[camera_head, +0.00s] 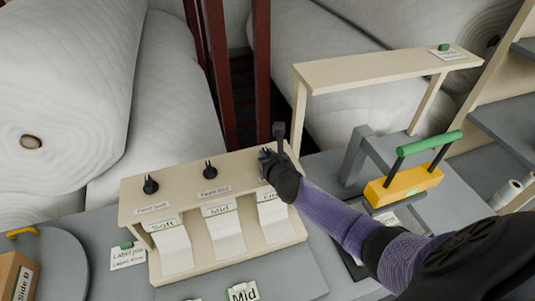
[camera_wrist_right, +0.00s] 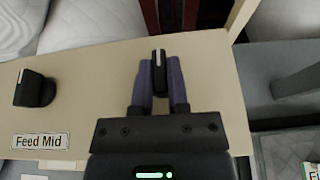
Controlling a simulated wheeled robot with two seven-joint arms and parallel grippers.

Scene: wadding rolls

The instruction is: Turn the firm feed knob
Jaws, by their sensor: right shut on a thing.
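My right gripper (camera_head: 267,160) is over the right end of the cream feed stand (camera_head: 240,165). In the right wrist view its fingers (camera_wrist_right: 159,85) are shut on the black firm feed knob (camera_wrist_right: 159,72), one on each side. The knob has a pale line along its top. The gripper mostly hides this knob and its label in the head view. The mid feed knob (camera_head: 210,170) stands free to its left, above a "Feed Mid" label (camera_wrist_right: 40,141). The soft feed knob (camera_head: 150,185) is farther left. My left gripper is not in view.
White sheets hang below the knobs under Soft (camera_head: 175,249), Mid (camera_head: 226,234) and a partly hidden third label. A yellow block with a green handle (camera_head: 405,185) stands at right. Large white wadding rolls (camera_head: 60,90) and dark red posts (camera_head: 261,70) are behind.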

